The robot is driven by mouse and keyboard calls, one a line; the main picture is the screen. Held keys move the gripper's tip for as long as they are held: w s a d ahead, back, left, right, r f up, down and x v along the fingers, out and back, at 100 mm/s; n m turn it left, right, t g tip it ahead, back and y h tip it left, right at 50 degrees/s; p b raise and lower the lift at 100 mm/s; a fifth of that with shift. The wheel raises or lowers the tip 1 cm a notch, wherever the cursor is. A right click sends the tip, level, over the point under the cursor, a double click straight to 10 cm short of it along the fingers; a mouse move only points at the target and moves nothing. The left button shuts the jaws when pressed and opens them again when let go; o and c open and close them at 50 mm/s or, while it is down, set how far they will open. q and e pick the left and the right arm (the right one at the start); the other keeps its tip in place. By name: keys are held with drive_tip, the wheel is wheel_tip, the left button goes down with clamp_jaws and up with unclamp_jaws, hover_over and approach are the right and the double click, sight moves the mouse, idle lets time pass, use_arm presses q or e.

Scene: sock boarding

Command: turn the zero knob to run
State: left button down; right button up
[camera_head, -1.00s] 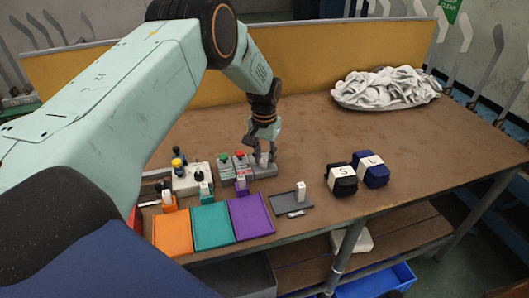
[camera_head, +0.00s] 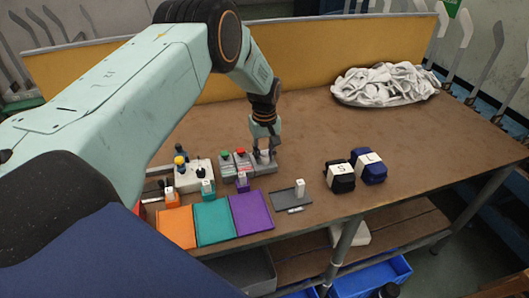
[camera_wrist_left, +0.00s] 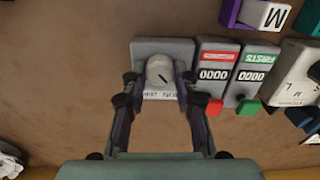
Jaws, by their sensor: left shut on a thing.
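The zero knob is a pale round knob (camera_wrist_left: 159,69) with a dark pointer line, on a grey box (camera_wrist_left: 150,46) in the left wrist view. Small lettering below the knob is partly covered and too small to read. My left gripper (camera_wrist_left: 160,83) has one finger on each side of the knob and is shut on it. In the head view my left gripper (camera_head: 264,151) reaches down onto the same box (camera_head: 267,167), hiding most of the knob. My right gripper is in neither view.
Beside the box stand two counters with a red button (camera_wrist_left: 215,106) and a green button (camera_wrist_left: 248,107). Orange, teal and purple trays (camera_head: 251,212) lie in front. Dark S (camera_head: 340,177) and L bundles sit to the right, with a white sock pile (camera_head: 385,84) behind.

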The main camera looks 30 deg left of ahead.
sight(265, 157)
use_arm(q)
drive_tip(key=shift+s+d+f+n, duration=0.1)
drive_tip(key=shift+s+f+n, duration=0.1)
drive_tip(key=shift+n, duration=0.3)
drive_tip(key=c, duration=1)
unclamp_jaws()
drive_tip(key=shift+w+r, duration=0.1)
drive_tip(key=shift+w+r, duration=0.1)
drive_tip(key=shift+r, duration=0.05)
drive_tip(key=shift+r, duration=0.35)
wheel_tip(265, 157, up, 11)
drive_tip(key=shift+r, duration=0.1)
